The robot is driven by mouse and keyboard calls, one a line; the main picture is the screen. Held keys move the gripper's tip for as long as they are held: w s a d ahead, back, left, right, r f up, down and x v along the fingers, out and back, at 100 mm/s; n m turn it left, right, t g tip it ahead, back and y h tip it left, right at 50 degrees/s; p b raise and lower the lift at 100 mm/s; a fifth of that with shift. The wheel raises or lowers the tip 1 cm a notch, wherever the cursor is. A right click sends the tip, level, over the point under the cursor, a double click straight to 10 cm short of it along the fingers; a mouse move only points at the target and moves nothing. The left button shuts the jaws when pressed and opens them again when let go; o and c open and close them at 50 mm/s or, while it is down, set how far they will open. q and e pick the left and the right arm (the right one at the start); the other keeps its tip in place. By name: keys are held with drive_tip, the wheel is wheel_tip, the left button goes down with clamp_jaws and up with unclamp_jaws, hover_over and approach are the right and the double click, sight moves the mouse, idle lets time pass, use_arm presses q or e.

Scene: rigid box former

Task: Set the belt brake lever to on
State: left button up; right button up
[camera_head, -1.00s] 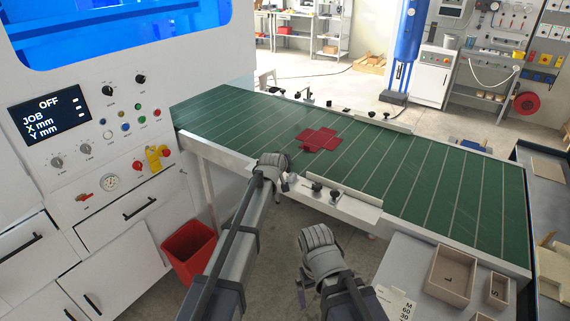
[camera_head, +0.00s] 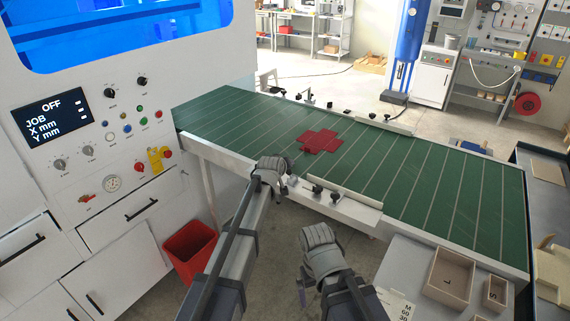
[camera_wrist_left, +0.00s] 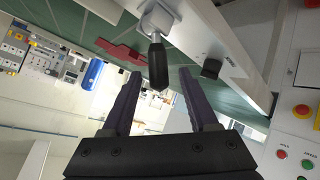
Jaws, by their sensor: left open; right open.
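The belt brake lever is most likely the black handle (camera_wrist_left: 157,66) on a pale bracket at the belt's edge in the left wrist view. Its free end points toward my left gripper (camera_wrist_left: 160,76), whose two fingers are open, one on each side of it in the picture. I cannot tell whether they touch it. In the head view my left gripper is mostly hidden behind its own wrist at the near belt edge, and the lever is not clear there. My right gripper (camera_head: 303,290) hangs partly hidden below its wrist, away from the belt, open, with nothing seen in it.
The green belt (camera_head: 420,180) carries a red cross-shaped blank (camera_head: 320,141). Black knobs (camera_head: 335,197) stand along its near edge, and another knob (camera_wrist_left: 211,68) is close to my left gripper. The control panel (camera_head: 110,130), a red bin (camera_head: 190,250) and wooden trays (camera_head: 450,278) are nearby.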

use_arm(q)
drive_tip(key=p+v, duration=0.2)
drive_tip(key=v, duration=0.3)
drive_tip(key=s+f+m+g+y, duration=0.1)
drive_tip(key=s+f+m+g, duration=0.1)
drive_tip(key=s, duration=1.1)
drive_tip(key=s+f+m+g+y, duration=0.1)
drive_tip(key=s+f+m+g, duration=0.2)
drive_tip(key=s, duration=1)
drive_tip(key=s+f+m+g+y, duration=0.1)
drive_tip(key=s+f+m+g, duration=0.2)
drive_tip(key=s, duration=1)
drive_tip(key=d+f+g, duration=0.1)
drive_tip(key=g, duration=0.2)
drive_tip(key=shift+f, duration=0.2)
